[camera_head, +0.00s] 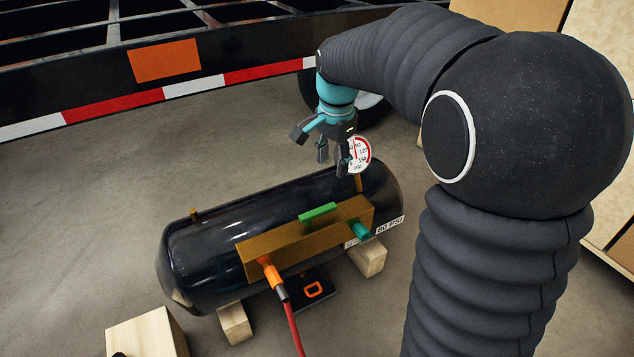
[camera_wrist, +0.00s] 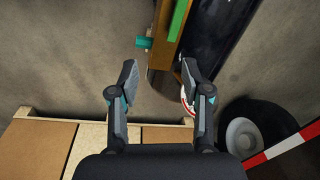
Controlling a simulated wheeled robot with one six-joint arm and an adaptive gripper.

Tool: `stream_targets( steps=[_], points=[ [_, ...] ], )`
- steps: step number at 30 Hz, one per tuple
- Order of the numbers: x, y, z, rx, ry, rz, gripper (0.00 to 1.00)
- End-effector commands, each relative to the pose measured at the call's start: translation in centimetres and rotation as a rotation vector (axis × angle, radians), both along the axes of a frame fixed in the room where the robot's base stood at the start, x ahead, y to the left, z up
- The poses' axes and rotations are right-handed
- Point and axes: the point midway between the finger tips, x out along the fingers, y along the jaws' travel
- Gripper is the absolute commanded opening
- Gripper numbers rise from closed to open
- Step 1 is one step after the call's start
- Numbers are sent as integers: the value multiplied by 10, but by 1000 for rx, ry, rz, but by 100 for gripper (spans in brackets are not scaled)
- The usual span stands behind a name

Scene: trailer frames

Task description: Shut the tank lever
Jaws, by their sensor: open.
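A black cylindrical tank (camera_head: 200,255) lies on its side on wooden blocks. A brass block (camera_head: 290,247) runs along its front, and a green lever (camera_head: 318,214) lies along the block's top edge. The brass block (camera_wrist: 170,45) and green lever (camera_wrist: 179,20) also show at the top of the wrist view. My gripper (camera_head: 325,147) is open and empty, above and behind the tank's right end near the gauge (camera_head: 360,155), apart from the lever. Its spread fingers (camera_wrist: 159,76) show in the wrist view, with the gauge partly hidden behind one finger.
An orange fitting (camera_head: 268,265) with a red hose (camera_head: 293,325) leaves the block's left end. A teal fitting (camera_head: 359,231) sticks out at its right. A trailer frame with a red-white strip (camera_head: 110,107) and a wheel (camera_wrist: 245,135) stand behind. Boxes (camera_wrist: 40,145) lie at right.

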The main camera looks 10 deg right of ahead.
Motion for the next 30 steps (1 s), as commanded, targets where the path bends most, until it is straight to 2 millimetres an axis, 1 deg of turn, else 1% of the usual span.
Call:
stream_targets(
  steps=[1, 3, 6, 9, 14, 17, 20, 30],
  points=[
    [15, 0, -13, 4, 26, -50, 48],
    [31, -1, -25, 8, 49, -116, 48],
    [47, -1, -39, 11, 76, -189, 48],
    [57, -1, -48, 13, 92, -236, 48],
    [62, -1, -57, 13, 102, -264, 48],
    [61, -1, -68, 13, 104, -264, 48],
    [61, -1, -84, 12, 105, -264, 48],
    [61, -1, -148, 12, 104, -262, 48]
  ],
)
